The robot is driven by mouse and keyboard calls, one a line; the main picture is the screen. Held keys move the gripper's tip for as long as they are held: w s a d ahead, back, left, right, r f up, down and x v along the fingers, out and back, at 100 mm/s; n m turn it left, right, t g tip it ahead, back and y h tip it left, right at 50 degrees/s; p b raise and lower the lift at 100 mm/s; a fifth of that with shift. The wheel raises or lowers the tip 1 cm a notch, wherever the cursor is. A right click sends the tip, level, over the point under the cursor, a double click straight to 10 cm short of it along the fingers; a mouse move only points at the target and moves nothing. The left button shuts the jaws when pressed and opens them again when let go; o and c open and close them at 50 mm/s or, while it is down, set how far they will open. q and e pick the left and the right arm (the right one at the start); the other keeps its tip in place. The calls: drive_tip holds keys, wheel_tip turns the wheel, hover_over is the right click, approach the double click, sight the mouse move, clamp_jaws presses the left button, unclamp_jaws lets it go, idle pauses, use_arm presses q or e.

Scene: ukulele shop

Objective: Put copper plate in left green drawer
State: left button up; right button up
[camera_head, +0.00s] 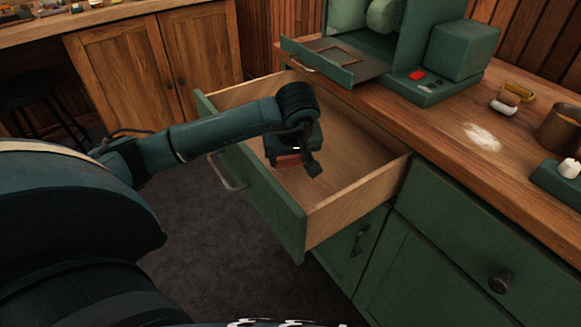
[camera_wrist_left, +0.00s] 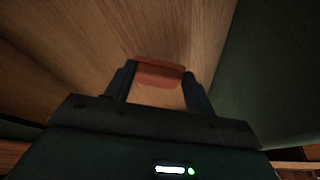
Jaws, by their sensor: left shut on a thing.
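The left green drawer (camera_head: 262,198) is pulled open, with a bare light wood inside. My left gripper (camera_head: 292,162) is over the open drawer, pointing down into it. It is shut on the copper plate (camera_head: 289,160), which shows as a small reddish-brown edge below the gripper. In the left wrist view the copper plate (camera_wrist_left: 158,73) sits between the two dark fingers (camera_wrist_left: 156,92), with wood behind it. I cannot tell whether the plate touches the drawer floor. My right gripper does not show.
A wooden counter (camera_head: 455,165) runs along the right above green cabinets. On it stand a green machine (camera_head: 432,88) with its own small tray (camera_head: 335,62) pulled out, a copper pot (camera_head: 560,130) and small items. Dark floor (camera_head: 195,215) lies left of the drawer.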

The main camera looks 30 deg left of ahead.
sight(288, 175)
use_arm(q)
wheel_tip(288, 175, down, 3)
drive_tip(key=shift+f, duration=0.2)
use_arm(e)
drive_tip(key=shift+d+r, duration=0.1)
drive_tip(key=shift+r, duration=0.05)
use_arm(q)
drive_tip(key=shift+f+b, duration=0.15)
drive_tip(key=shift+b, duration=0.15)
drive_tip(key=o, duration=0.9)
drive_tip(key=shift+o, duration=0.8)
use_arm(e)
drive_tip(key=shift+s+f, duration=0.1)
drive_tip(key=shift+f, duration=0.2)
